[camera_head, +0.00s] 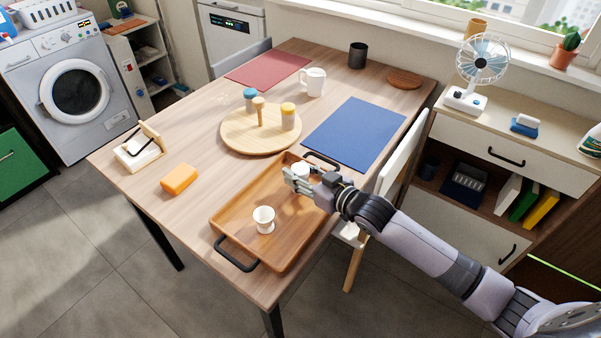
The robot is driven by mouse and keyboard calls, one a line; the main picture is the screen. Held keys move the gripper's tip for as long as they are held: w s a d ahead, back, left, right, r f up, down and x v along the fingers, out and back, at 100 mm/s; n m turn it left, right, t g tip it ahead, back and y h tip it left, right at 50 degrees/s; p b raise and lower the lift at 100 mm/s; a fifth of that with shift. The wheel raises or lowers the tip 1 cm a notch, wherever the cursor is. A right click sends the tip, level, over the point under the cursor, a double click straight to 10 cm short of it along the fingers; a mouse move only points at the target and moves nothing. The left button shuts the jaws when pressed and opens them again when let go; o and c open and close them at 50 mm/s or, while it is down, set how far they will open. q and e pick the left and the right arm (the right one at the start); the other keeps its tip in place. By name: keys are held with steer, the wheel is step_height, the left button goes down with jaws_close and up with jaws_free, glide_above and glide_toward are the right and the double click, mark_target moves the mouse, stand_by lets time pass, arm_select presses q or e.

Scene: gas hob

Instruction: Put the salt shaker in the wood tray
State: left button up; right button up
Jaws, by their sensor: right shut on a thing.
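The wood tray (238,212) is brown and rectangular with black handles, near the table's front right edge. My right gripper (297,181) is over the tray's far right part, shut on a small white-topped thing (301,169) that looks like the salt shaker. The fingers hide most of it, and I cannot tell whether it touches the tray floor. A white cup (264,219) stands in the near half of the tray. My left gripper is out of view.
A round wooden board (238,140) with a central handle holds a blue-topped shaker (249,98) and a yellow-topped shaker (288,116). A blue mat (355,135), white mug (312,82), orange sponge (179,179) and napkin holder (138,150) are on the table (190,120).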

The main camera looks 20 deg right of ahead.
steer(key=o, duration=1.2)
steer(key=shift+r, duration=0.1)
steer(key=shift+s+d, duration=0.15)
steer(key=shift+s, duration=0.1)
steer(key=v, duration=1.1)
steer(key=shift+s, duration=0.2)
